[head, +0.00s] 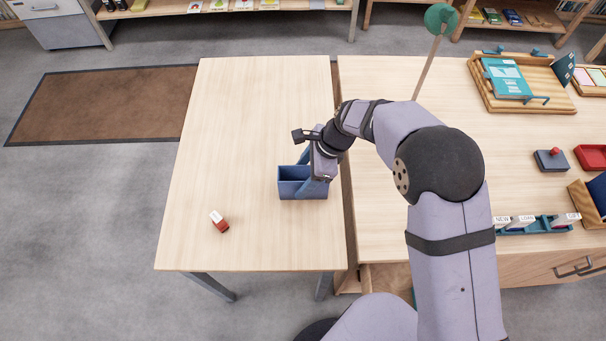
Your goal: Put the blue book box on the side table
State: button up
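The blue book box (296,190) is at the right edge of the light wooden side table (240,130), near the gap to the larger desk. It looks upright and open-topped, with a raised blue part at its back. Whether it rests on the tabletop or hangs just above it I cannot tell. My gripper (319,178) is over the right part of the box and hides some of it. Its fingertips are not clearly visible, so I cannot tell whether they grip the box.
A small red and white object (219,222) lies on the side table's front left area. Most of that table is clear. The larger desk (385,200) at right holds a wooden tray (487,95), a stamp pad (551,161), a red tray (592,157) and a blue card holder (537,226).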

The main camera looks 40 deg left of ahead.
jog(key=shift+r, duration=0.25)
jog(key=b+v, duration=0.3)
jog(key=v, duration=0.8)
jog(key=shift+d+r, duration=0.15)
jog(key=shift+r, duration=0.2)
jog(key=shift+w, duration=0.15)
